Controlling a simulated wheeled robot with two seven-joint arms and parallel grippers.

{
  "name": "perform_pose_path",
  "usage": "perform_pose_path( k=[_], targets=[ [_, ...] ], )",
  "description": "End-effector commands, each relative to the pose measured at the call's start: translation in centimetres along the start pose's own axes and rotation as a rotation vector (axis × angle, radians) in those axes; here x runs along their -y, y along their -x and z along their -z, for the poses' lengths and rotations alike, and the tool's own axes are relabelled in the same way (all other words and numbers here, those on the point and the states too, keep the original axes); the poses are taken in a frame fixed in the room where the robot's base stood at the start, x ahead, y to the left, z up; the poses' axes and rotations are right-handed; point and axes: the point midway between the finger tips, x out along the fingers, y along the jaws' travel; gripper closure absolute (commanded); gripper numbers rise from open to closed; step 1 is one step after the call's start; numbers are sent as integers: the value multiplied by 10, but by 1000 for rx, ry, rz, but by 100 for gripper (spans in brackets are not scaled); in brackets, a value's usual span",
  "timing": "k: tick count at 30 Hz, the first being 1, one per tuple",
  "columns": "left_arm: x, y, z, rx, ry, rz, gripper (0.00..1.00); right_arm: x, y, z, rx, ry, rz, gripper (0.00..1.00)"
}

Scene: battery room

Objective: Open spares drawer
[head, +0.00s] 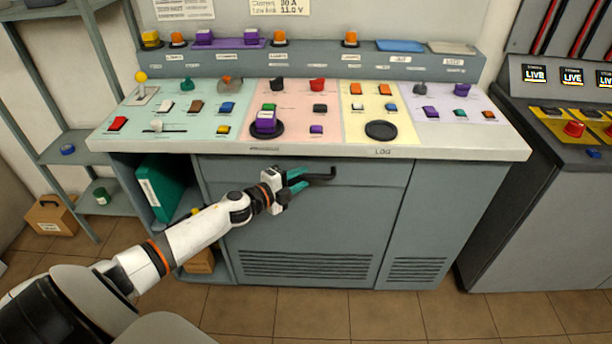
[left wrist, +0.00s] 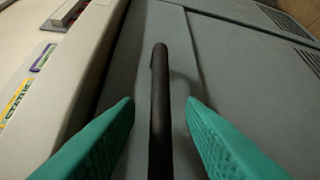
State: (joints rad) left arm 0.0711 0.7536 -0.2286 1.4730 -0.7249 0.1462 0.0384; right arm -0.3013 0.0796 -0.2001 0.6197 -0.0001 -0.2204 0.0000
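The drawer (head: 372,172) is a grey front panel just under the console's worktop and looks flush with the cabinet. Its dark bar handle (head: 322,175) shows partly, with its left part hidden behind my gripper. My left gripper (head: 304,180) is at the handle, its teal fingers apart. In the left wrist view the dark handle (left wrist: 161,120) runs between the two open fingers (left wrist: 160,108), with a gap on each side. My right gripper is not in view.
The light worktop edge (head: 450,153) overhangs just above the drawer. Below is a vented grey panel (head: 305,225). An open shelf with a green binder (head: 160,187) is on the left. A dark console (head: 535,190) stands on the right. Tiled floor in front is clear.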

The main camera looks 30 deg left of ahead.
Motion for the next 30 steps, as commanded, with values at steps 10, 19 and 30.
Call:
perform_pose_path(
  k=[10,19,30],
  targets=[
    [0,-27,0,-1,1,0,64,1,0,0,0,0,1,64],
    [1,-27,0,0,1,0,74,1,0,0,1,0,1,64],
    [1,-27,0,0,1,1,100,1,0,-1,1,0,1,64]
  ],
)
